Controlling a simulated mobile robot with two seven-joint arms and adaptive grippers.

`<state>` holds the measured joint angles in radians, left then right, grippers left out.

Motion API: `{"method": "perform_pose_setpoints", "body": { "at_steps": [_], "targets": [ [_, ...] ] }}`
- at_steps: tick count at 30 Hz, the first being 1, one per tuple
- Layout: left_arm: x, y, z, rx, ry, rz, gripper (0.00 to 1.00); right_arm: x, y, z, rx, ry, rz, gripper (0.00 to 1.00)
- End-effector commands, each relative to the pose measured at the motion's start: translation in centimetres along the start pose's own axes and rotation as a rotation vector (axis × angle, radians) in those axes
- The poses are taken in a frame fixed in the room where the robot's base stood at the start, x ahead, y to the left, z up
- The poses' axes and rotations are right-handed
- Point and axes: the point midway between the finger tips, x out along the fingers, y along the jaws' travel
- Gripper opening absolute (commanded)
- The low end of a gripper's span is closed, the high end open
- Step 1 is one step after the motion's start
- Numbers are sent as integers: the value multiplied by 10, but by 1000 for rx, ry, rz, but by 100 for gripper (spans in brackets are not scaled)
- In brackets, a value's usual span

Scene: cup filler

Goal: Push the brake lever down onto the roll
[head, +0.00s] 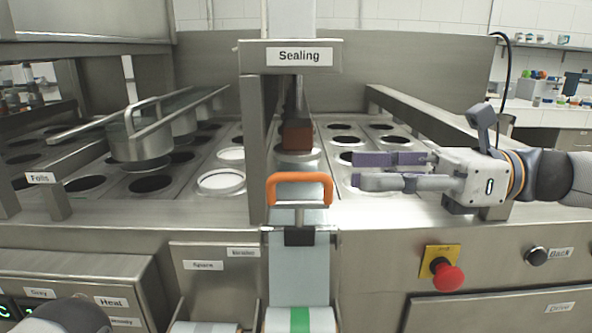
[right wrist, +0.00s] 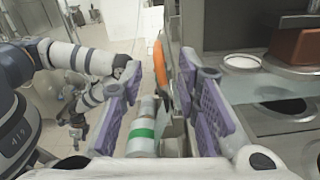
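An orange-handled lever (head: 300,188) stands at the front centre of the machine, above a strip of film. It also shows in the right wrist view (right wrist: 160,66), lined up between my fingers but beyond their tips. A roll (head: 300,321) with a green band sits below it at the bottom edge, partly cut off; the right wrist view shows it too (right wrist: 143,133). My right gripper (head: 358,170) is open and empty, right of the orange handle, with its purple fingers pointing left. My left gripper (right wrist: 75,132) is small in the right wrist view; its fingers are unclear.
A sealing post (head: 292,57) rises behind the lever, with a brown block (head: 297,136) beneath it. Round cup openings fill the deck on both sides. A red button (head: 447,276) is on the front panel at right. A metal rail (head: 430,125) runs behind my right gripper.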

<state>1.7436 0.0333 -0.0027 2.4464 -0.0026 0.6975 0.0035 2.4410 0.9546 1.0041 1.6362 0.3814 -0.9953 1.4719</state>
Motion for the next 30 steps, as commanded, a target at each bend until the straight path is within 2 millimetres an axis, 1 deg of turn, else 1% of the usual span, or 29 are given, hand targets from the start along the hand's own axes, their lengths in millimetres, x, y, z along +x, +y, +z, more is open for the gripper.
{"method": "perform_pose_setpoints", "body": {
  "at_steps": [1,6,9,12,16,22,23,24,26,27,30],
  "targets": [
    [0,0,0,0,0,0,40,13,1,-1,2,1,6,30],
    [0,0,0,0,0,0,40,58,1,-2,3,2,6,30],
    [1,0,0,0,0,0,40,78,1,-2,2,2,4,30],
    [1,0,0,0,0,0,40,91,1,-2,1,2,2,30],
    [1,0,0,0,1,0,40,98,0,-2,1,2,1,30],
    [1,0,0,0,1,0,40,98,0,-2,1,2,0,30],
    [1,0,0,0,1,0,40,98,0,-2,1,2,0,25],
    [1,0,0,0,1,0,40,98,0,-2,1,2,0,16],
    [1,0,0,0,1,0,40,98,0,-2,1,2,0,3],
    [1,0,0,0,1,0,40,98,0,-2,1,2,0,0],
    [1,0,0,0,1,0,40,98,0,-2,2,2,1,0]
  ]
}}
